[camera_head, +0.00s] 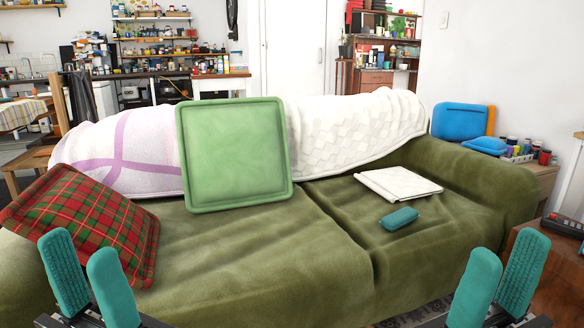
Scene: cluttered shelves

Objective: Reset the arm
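My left gripper (88,272) is at the lower left, in front of the green sofa. Its two teal fingers stand upright with a small gap between them, and nothing shows in the gap. My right gripper (498,285) is at the lower right, in front of the sofa's right end. Its two teal fingers are also apart, with a narrow V-shaped gap and nothing between them. Both grippers are apart from the cushions and the sofa items. The lower parts of both arms are cut off by the frame edge.
The green sofa (260,262) fills the middle. On it are a plaid cushion (85,222), a green cushion (233,150), a white book-like item (398,183) and a teal object (399,219). A brown table (560,270) stands close by my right gripper.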

